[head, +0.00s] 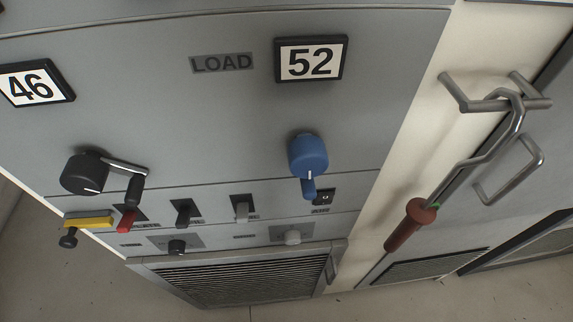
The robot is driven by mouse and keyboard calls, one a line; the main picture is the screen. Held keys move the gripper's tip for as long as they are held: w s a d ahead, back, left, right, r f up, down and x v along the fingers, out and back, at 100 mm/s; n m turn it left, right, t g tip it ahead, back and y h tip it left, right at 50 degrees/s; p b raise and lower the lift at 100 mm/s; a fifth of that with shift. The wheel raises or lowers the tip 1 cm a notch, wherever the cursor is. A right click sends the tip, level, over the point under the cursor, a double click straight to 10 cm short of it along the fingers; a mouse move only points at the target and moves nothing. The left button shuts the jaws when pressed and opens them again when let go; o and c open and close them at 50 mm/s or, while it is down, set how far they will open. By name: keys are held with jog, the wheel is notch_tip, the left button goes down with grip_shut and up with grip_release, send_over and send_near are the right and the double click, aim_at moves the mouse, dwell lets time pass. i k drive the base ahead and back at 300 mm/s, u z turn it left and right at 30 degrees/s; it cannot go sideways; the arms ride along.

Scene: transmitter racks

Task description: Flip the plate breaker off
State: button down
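A row of small switches sits low on the grey rack panel in the head view. From the left they are a red-handled switch (126,218), a black-handled switch (184,213) and a pale grey-handled switch (241,211). A small black rocker switch (322,197) is at the right end. My gripper is not in view.
Above the row are a black crank knob (86,173) and a blue knob (308,156), which stick out. A yellow bar (88,221) juts at the left. A hooked rod with a red grip (410,226) hangs at right. A vent grille (240,277) is below.

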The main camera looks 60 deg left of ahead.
aim_at(125, 224)
jog(key=u, duration=1.75)
jog(key=k, duration=0.35)
jog(key=u, duration=0.55)
jog(key=i, duration=0.5)
jog(key=u, duration=0.05)
